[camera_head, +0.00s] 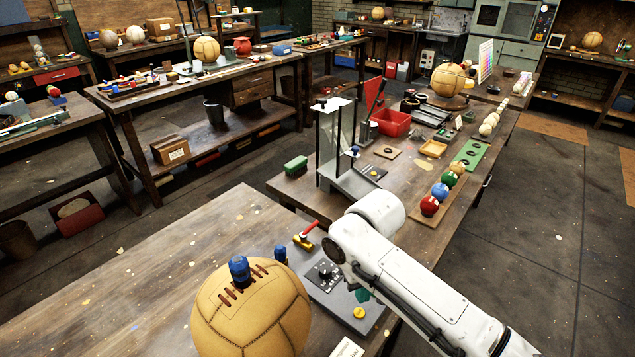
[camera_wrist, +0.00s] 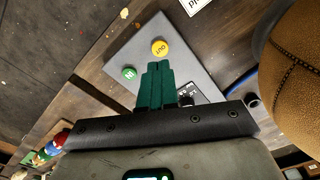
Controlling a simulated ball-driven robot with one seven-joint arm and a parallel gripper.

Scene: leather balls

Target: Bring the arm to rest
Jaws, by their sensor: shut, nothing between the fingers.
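My white arm (camera_head: 420,285) reaches in from the lower right in the head view, over the near workbench. In the wrist view my gripper (camera_wrist: 158,70) has its green fingers together, with nothing between them. The fingers point toward a grey control panel (camera_wrist: 135,45) with a yellow button (camera_wrist: 160,47) and a green button (camera_wrist: 129,73). I cannot tell whether the fingertips touch the panel. In the head view the fingers are mostly hidden behind the arm.
A large tan leather ball (camera_head: 250,315) stands on the near bench (camera_head: 130,300), left of the panel (camera_head: 345,300). A blue cap-like piece (camera_head: 239,269) is at its lacing. A grey stand (camera_head: 340,155), red bin (camera_head: 391,122) and row of coloured balls (camera_head: 440,191) lie beyond. The bench's left part is clear.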

